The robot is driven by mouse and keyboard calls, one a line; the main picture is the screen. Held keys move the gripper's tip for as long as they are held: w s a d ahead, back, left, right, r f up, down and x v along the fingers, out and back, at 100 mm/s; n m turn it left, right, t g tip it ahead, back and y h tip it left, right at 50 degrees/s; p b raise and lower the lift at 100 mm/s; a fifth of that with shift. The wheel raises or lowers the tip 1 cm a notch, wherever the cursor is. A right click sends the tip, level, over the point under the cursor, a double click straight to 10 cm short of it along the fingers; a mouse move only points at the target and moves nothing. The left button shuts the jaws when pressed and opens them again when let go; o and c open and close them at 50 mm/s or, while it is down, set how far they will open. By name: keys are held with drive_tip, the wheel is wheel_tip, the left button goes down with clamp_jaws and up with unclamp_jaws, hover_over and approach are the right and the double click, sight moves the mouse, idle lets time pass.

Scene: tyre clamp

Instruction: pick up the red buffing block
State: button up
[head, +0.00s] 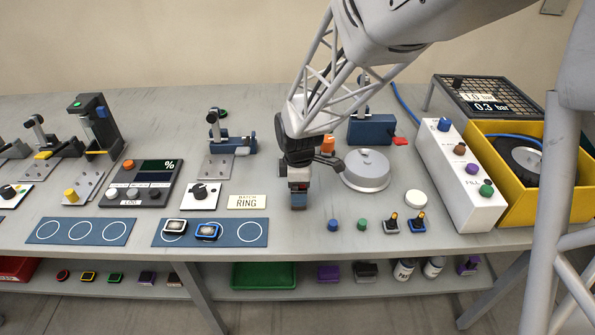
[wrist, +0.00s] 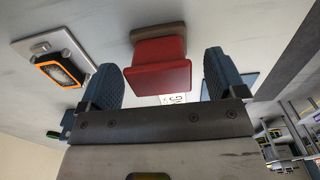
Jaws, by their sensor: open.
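The red buffing block (wrist: 158,78) is in the middle of the wrist view, a red body with a brown layer at its far side. My gripper (wrist: 160,62) is open, with one blue ribbed finger to the left of the block and one to the right.
An orange-rimmed device on a grey plate (wrist: 60,68) lies left in the wrist view.

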drive_tip(key=shift+f, duration=0.8)
drive_tip(key=c, duration=1.2)
drive_tip(key=shift+o, duration=0.2)
drive_tip(key=shift+r, duration=0.15)
drive_tip(key=shift+r, duration=1.4)
drive_tip(key=shift+s+r, duration=0.2)
drive_tip(key=shift+r, duration=0.1)
drive_tip(key=s+d, duration=0.1)
drive_tip(key=s, duration=0.4)
drive_tip(key=s+d+r, duration=0.1)
drive_tip(key=s+d, duration=0.1)
drive_tip(key=s, duration=0.3)
drive_tip(key=s+d, duration=0.1)
drive_tip(key=s, duration=0.4)
drive_tip(key=shift+d+r, duration=0.2)
